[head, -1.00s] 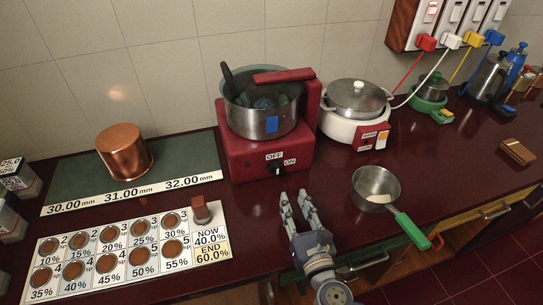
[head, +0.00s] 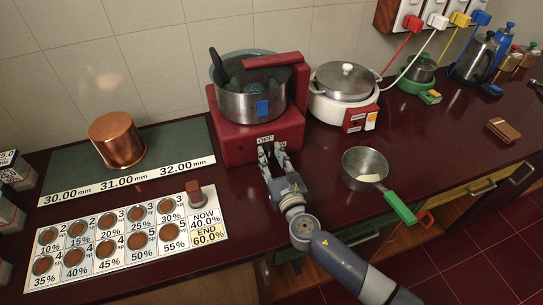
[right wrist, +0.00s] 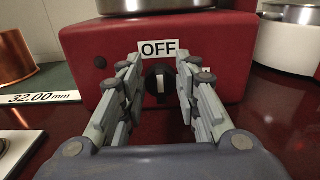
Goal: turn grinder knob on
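The red grinder (head: 235,143) stands at the back of the counter with a steel bowl (head: 252,105) on it. Its OFF label (head: 265,139) shows just above my right gripper (head: 271,150). In the right wrist view the black knob (right wrist: 160,84) with a white pointer sits below the OFF label, between the open fingers of my right gripper (right wrist: 160,90). The pointer looks upright, toward OFF. The fingers flank the knob with gaps showing on both sides. The ON label is mostly hidden behind the right finger. My left gripper is out of view.
A copper pot (head: 117,140) stands on the green measuring mat (head: 70,175) at the left. A steel saucepan (head: 365,165) with a green handle is to the right of my arm. A white lidded cooker (head: 344,88) stands right of the grinder.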

